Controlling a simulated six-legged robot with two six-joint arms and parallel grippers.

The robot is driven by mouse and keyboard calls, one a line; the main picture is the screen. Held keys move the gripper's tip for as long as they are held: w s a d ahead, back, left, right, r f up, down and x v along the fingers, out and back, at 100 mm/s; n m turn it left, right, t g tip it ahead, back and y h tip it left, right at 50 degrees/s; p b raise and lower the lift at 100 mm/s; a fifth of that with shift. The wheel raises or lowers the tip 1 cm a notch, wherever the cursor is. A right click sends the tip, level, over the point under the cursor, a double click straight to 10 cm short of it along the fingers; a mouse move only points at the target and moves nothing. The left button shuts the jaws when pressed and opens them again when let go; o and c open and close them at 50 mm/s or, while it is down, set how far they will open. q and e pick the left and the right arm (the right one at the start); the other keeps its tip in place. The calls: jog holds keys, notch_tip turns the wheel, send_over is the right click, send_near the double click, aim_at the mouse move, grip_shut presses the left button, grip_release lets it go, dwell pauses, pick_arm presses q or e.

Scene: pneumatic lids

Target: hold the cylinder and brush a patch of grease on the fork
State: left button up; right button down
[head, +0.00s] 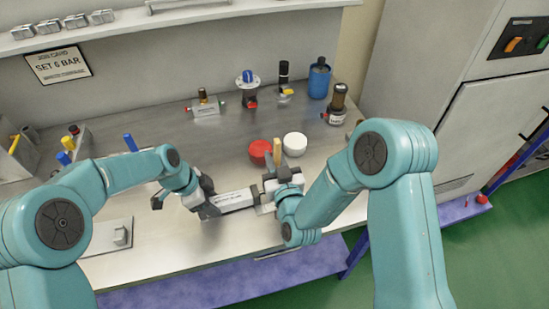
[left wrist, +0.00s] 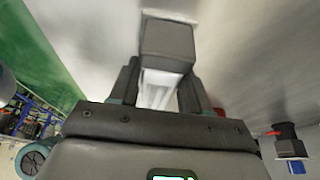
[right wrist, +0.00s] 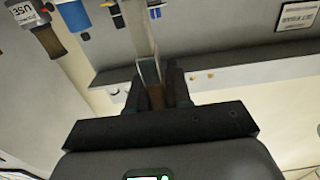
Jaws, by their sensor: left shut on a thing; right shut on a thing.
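The cylinder (head: 236,199), a grey body with a white label and dark end blocks, is held low over the bench by my left gripper (head: 205,203). In the left wrist view its silver body (left wrist: 156,90) runs between my fingers to a dark block (left wrist: 168,42). My right gripper (head: 284,184) is shut on the brush, whose tan handle (head: 276,144) sticks up. In the right wrist view, a brown and metal part of it (right wrist: 150,74) is between the fingers. The right gripper is close to the cylinder's right end; the fork and bristles are not clearly visible, so I cannot tell contact.
A red round pot or lid (head: 260,151) and a white round one (head: 295,144) stand just behind the right gripper. Bottles, including a blue one (head: 319,79), and valve fittings (head: 207,105) stand farther back. A metal plate (head: 108,237) lies front left.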

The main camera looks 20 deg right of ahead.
jog(key=shift+f, duration=0.7)
dwell(1.0)
jog(key=shift+s, duration=0.5)
jog(key=shift+w, duration=0.1)
jog(key=shift+w, duration=0.45)
jog(key=shift+w, duration=0.1)
jog(key=shift+w, duration=0.35)
